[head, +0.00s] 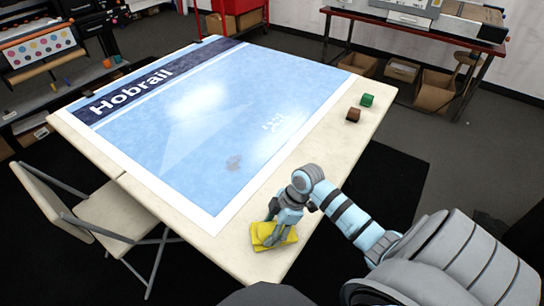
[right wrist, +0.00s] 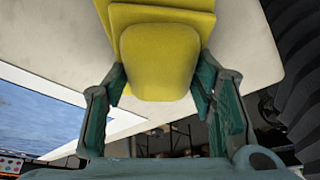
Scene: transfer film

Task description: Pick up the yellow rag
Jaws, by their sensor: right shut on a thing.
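The yellow rag (head: 265,240) is a folded cloth at the near corner of the table, on the bare cream top beside the poster. It also fills the upper middle of the right wrist view (right wrist: 158,62). My right gripper (head: 274,232) reaches down onto the rag from above. In the right wrist view its fingers (right wrist: 157,100) stand on both sides of the rag's rounded fold and are shut on it. I cannot tell whether the rag is clear of the table. My left gripper is not in view.
A blue "Hobrail" poster (head: 190,120) covers most of the table (head: 376,112), with a smudge (head: 234,162) on it. A folding chair (head: 105,212) stands at the left.

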